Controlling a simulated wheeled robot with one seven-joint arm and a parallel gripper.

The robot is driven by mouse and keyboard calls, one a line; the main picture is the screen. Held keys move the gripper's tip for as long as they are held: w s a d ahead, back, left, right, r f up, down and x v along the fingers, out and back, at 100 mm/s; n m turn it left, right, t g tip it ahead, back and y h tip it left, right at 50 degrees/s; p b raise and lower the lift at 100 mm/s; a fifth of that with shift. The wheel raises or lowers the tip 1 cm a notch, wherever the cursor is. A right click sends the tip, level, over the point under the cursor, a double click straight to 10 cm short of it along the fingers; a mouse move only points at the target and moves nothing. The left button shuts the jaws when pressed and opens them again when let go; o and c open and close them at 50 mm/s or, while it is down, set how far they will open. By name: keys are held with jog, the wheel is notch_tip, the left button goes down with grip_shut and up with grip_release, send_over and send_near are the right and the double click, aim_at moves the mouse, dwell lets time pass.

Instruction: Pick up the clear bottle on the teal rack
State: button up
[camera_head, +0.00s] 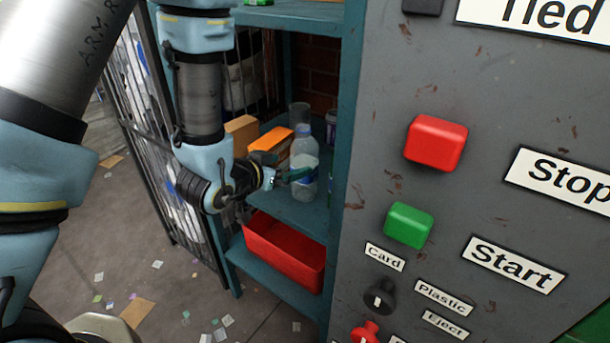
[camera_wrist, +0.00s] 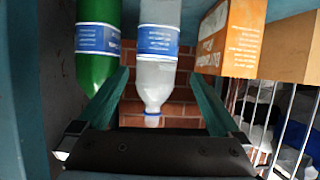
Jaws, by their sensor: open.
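The clear bottle (camera_head: 305,158) with a blue label stands upright on the middle shelf of the teal rack (camera_head: 345,130). In the wrist view the clear bottle (camera_wrist: 158,72) appears cap-down, as that picture is inverted. In the wrist view my gripper (camera_wrist: 158,100) has a finger on each side of the bottle's neck and shoulder, with gaps visible. Whether the bottle is fully between the fingertips in depth is hard to tell.
A green bottle (camera_wrist: 97,45) stands close beside the clear one. An orange box (camera_head: 271,143) and a brown box (camera_head: 241,132) stand on its other side. A red bin (camera_head: 285,252) sits on the shelf below. A grey control panel (camera_head: 480,120) stands at the right.

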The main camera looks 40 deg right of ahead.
jog(key=p+x, duration=0.1)
jog(key=x, duration=0.2)
jog(key=p+x, duration=0.2)
jog(key=x, duration=0.2)
jog(key=p+x, duration=0.1)
jog(key=x, duration=0.3)
jog(key=shift+s+d, duration=0.1)
jog(key=shift+s, duration=0.25)
jog(key=shift+r, duration=0.1)
jog(key=c, duration=1.2)
